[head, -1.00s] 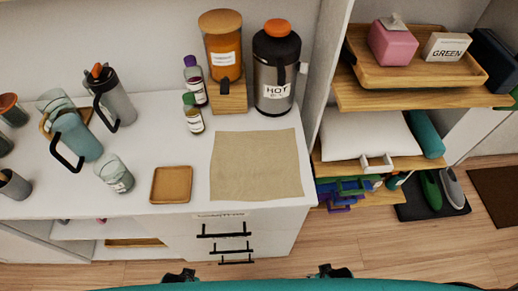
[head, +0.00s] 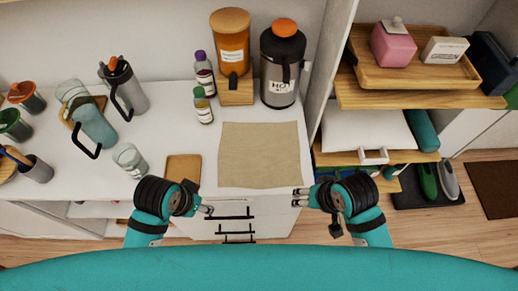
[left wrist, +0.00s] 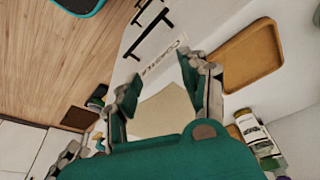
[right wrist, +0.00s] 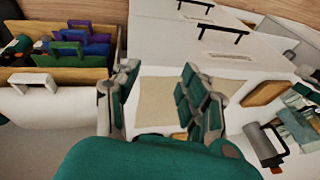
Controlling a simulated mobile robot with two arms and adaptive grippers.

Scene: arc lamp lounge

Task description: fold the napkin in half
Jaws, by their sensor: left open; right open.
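A beige napkin (head: 260,155) lies flat and unfolded on the white counter, near its front edge. It also shows between the fingers in the left wrist view (left wrist: 165,112) and the right wrist view (right wrist: 165,100). My left gripper (head: 208,211) is open and empty, in front of the counter edge, below and left of the napkin. My right gripper (head: 298,197) is open and empty, below and right of the napkin. Neither gripper appears to touch the cloth.
A small brown tray (head: 183,168) sits left of the napkin. Two small bottles, an orange-filled dispenser (head: 232,50) and a dark HOT flask (head: 281,70) stand behind it. A glass (head: 129,158) and a teal pitcher (head: 93,125) are further left. Shelves (head: 420,95) stand at right.

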